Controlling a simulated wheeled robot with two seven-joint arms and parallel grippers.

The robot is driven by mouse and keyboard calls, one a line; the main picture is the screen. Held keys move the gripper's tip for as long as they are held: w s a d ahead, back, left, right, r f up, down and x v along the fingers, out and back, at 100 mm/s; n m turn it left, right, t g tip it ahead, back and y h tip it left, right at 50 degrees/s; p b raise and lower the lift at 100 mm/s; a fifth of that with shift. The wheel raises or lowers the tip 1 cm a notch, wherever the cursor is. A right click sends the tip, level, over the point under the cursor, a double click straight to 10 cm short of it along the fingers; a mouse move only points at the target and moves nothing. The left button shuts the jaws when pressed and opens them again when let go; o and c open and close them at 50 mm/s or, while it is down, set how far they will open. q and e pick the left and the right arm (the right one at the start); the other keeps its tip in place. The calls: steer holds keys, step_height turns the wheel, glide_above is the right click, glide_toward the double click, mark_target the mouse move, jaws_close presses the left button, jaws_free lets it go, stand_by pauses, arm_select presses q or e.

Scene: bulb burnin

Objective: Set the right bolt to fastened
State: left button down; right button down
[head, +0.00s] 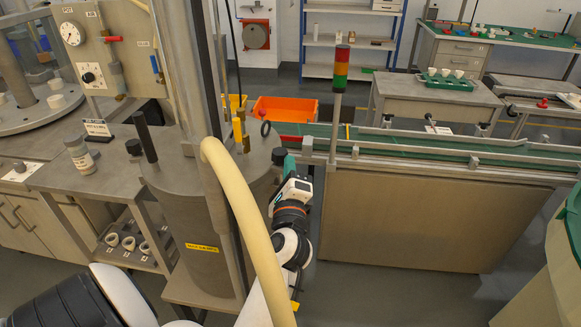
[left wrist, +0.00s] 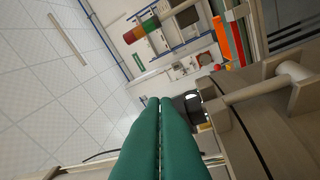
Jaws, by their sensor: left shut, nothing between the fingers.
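The grey cylindrical vessel (head: 190,215) stands at centre left. A dark knob, apparently the right bolt's (head: 279,156), sits at the right edge of its lid. In the left wrist view a black knob (left wrist: 188,105) on a grey rod (left wrist: 250,91) lies just right of my fingertips. My left gripper (head: 289,164) is beside the knob, its green fingers (left wrist: 159,102) shut with nothing between them. I cannot tell whether they touch the knob. Another bolt, with a long black handle (head: 145,138), stands upright at the lid's left. My right gripper is not in view.
A thick cream hose (head: 235,190) arches in front of the vessel. A green conveyor (head: 400,142) with a signal tower (head: 340,70) runs to the right. An orange bin (head: 285,109) is behind the vessel. A bottle (head: 79,155) stands on the left bench.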

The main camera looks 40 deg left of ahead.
arm_select(q)
steer(key=shift+a+r, duration=0.1)
steer(key=shift+r, duration=0.05)
step_height(320, 180, up, 10)
steer(key=p, duration=0.2)
steer(key=shift+p, duration=0.35)
